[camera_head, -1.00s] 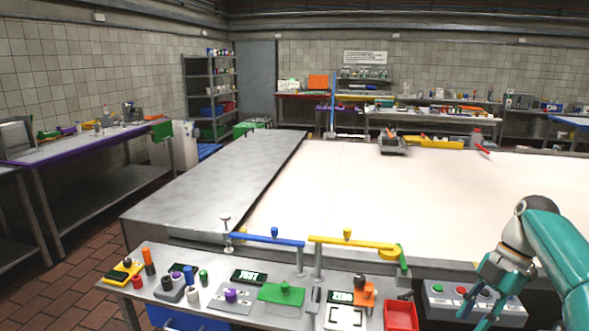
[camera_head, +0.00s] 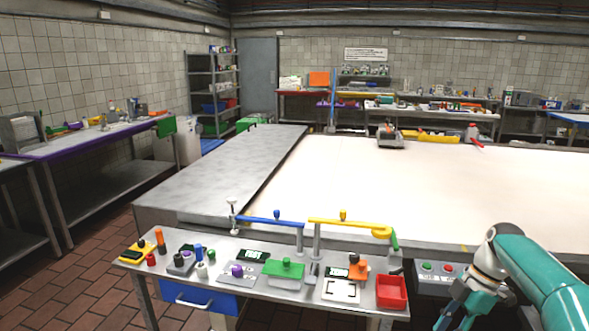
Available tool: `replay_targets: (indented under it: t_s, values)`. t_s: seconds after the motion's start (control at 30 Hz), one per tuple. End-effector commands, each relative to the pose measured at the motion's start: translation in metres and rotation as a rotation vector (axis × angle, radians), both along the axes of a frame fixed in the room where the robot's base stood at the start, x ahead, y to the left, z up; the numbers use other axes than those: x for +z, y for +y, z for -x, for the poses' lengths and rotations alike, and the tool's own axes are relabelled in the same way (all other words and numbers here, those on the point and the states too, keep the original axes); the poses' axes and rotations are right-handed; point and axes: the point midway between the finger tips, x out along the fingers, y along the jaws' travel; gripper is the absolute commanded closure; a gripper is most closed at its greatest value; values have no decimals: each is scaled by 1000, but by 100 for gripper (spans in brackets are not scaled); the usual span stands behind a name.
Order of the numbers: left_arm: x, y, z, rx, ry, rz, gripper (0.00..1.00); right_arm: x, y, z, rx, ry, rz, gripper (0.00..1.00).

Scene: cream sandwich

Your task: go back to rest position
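My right gripper (camera_head: 458,312) is at the lower right, on a teal arm that comes in from the right edge. Its fingers point down and to the left, look apart, and hold nothing that I can see; their tips are close to the bottom edge. It is in front of the grey button box (camera_head: 425,283) and to the right of the red tray (camera_head: 391,292). My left gripper and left arm are not in view.
A narrow steel bench (camera_head: 215,262) in front carries several small tools, knobs and a green-handled block (camera_head: 284,272). Blue (camera_head: 268,221) and yellow (camera_head: 345,224) bars stand at its back edge. Behind lies a wide white table (camera_head: 400,190), mostly bare. Tiled floor is free at left.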

Motion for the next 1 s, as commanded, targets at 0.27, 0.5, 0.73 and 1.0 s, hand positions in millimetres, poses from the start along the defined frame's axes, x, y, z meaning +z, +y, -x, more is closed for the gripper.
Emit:
replay_targets:
  t_s: [0.27,0.5,0.73,1.0]
  values:
    - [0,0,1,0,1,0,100,-93,40,-6,-281,94,33,67]
    - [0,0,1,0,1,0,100,-217,110,36,-729,231,74,67]
    - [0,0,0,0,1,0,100,-298,174,135,-1219,376,91,67]
    - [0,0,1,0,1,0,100,-314,208,233,-1625,498,78,67]
